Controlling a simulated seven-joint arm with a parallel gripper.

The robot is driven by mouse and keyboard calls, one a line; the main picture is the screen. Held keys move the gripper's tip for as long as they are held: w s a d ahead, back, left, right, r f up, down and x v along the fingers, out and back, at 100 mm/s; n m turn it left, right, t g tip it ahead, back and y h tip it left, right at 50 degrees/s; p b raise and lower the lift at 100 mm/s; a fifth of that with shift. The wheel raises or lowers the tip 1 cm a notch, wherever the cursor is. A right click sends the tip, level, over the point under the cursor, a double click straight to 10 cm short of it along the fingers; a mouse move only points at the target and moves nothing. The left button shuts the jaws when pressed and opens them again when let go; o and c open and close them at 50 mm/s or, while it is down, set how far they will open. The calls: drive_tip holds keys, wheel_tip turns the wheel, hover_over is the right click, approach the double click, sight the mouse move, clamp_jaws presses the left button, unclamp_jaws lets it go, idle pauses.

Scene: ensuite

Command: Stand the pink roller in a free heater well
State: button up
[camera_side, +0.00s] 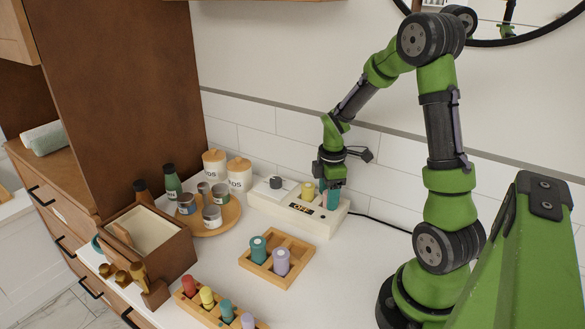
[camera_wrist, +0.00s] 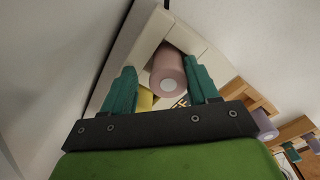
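The heater is a long white box (camera_side: 262,198) against the back wall, its display reading OFF; its pale body also shows in the wrist view (camera_wrist: 140,50). The pink roller (camera_wrist: 168,75) stands at the heater in the wrist view, its pale end facing the camera. My gripper (camera_side: 331,198) is low over the heater's right end. In the wrist view its teal fingers (camera_wrist: 163,85) are spread, one either side of the pink roller, with a visible gap on the left. In the side view the gripper hides the pink roller. A yellow roller (camera_side: 307,190) stands just left of the gripper.
A wooden tray (camera_side: 249,267) holds a teal roller (camera_side: 258,250) and a lilac roller (camera_side: 281,262). A wooden rack (camera_side: 207,315) with several coloured rollers is in front. A round tray of tins (camera_side: 231,220) and a wooden box (camera_side: 183,252) are left. Counter right of the tray is clear.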

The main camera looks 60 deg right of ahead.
drive_tip(key=shift+s+a+f, duration=0.35)
drive_tip(key=shift+a+f, duration=0.15)
wheel_tip(320, 180, up, 12)
drive_tip(key=s+a+r+m+t, duration=0.2)
drive_tip(key=a+m, duration=0.2)
drive_tip(key=a, duration=0.3)
drive_tip(key=s+a+r+m+t+y, duration=0.1)
drive_tip(key=a+r+m+t, duration=0.1)
drive_tip(key=a, duration=0.4)
drive_tip(key=s+a+r+m+t+y, duration=0.1)
drive_tip(key=s+a+r+m+t, duration=0.1)
drive_tip(key=a+r+m, duration=0.2)
drive_tip(key=a+m, duration=0.2)
drive_tip(key=a, duration=0.1)
drive_tip(key=shift+s+a+r+m+t, duration=0.2)
drive_tip(key=shift+s+a+m+t, duration=0.15)
drive_tip(key=shift+m+t, duration=0.05)
